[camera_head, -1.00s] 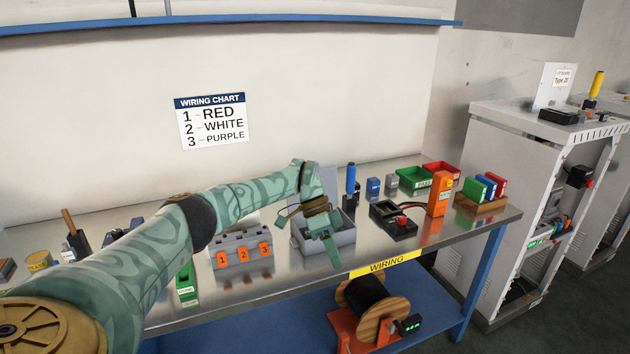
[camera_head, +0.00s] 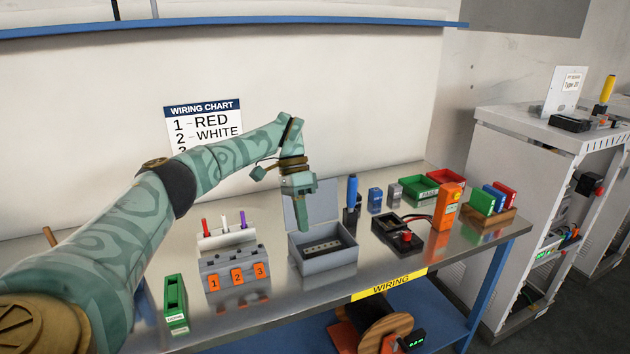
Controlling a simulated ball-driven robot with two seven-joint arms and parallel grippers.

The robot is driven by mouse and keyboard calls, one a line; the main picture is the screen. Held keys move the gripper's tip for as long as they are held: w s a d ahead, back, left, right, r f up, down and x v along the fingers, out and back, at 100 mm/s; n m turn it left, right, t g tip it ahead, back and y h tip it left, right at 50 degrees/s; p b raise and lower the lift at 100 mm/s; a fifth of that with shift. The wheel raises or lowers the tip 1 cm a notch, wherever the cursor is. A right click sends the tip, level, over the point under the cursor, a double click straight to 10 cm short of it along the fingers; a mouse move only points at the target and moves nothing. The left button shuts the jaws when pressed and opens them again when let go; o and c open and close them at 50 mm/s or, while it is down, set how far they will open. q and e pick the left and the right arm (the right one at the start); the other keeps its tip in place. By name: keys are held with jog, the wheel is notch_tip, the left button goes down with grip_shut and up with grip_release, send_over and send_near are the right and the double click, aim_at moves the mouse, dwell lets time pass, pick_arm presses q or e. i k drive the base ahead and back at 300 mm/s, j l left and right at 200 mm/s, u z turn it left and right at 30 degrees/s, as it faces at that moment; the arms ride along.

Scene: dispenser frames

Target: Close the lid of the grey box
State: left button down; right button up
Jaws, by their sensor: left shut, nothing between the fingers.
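The grey box (camera_head: 328,262) stands on the metal workbench, and a slotted strip (camera_head: 322,247) lies inside it. Its lid (camera_head: 325,205) stands open and upright at the back edge, partly hidden by my gripper. My left gripper (camera_head: 304,226) points down over the left part of the box, in front of the lid. Its fingers are shut and empty. I cannot tell whether it touches the lid. My right gripper is not in view.
Left of the box stand a numbered grey block (camera_head: 236,277), a rack with coloured markers (camera_head: 225,236) and a green holder (camera_head: 175,304). A blue-handled tool (camera_head: 352,198), a black device (camera_head: 401,236) and an orange unit (camera_head: 447,206) stand to the right.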

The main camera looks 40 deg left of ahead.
aim_at(322, 207)
jog(key=i+j, duration=0.45)
jog(key=j, duration=0.15)
jog(key=i+j, duration=0.45)
jog(key=j, duration=0.15)
